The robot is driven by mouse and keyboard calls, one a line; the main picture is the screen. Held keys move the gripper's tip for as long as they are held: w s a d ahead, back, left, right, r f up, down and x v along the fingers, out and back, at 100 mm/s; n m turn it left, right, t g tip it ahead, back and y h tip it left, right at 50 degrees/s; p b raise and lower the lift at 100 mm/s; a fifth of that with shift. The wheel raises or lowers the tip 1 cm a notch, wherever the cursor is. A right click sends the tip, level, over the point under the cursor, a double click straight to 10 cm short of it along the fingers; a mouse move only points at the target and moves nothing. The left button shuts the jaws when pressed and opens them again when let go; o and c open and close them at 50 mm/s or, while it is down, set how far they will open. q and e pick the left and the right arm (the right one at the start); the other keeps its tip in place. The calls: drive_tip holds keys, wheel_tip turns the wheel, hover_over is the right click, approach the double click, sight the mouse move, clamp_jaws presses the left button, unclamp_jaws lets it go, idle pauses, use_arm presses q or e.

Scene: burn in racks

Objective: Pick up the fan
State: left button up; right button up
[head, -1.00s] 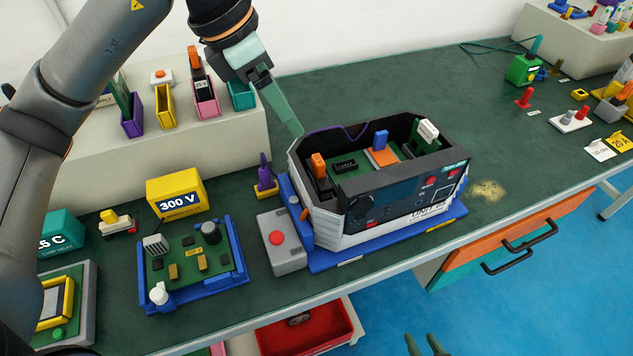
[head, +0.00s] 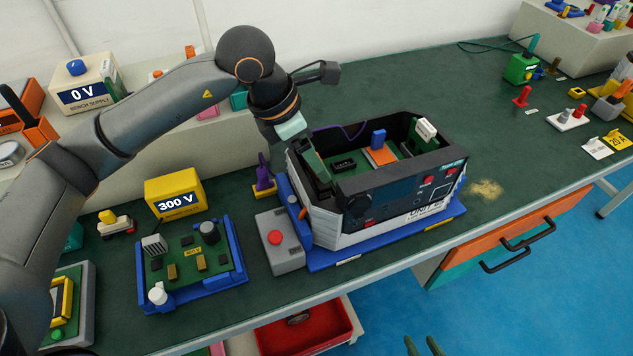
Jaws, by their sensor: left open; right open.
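The open-topped unit (head: 400,208) stands on a blue base on the bench, with a dark front panel and parts inside. I cannot surely pick out the fan; a dark round shape (head: 358,206) shows on the unit's front panel at left. My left gripper (head: 318,172) is open and points down at the unit's left end, its green finger over or just inside the opening.
Inside the unit are a blue-topped part (head: 378,138) and a white part (head: 426,130). A grey box with a red button (head: 276,238) stands left of it, beside a blue-framed circuit board (head: 190,262).

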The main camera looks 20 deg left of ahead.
use_arm(q)
drive_tip(key=shift+f, duration=0.1)
drive_tip(key=shift+c, duration=0.2)
clamp_jaws()
idle(0.4)
idle(0.8)
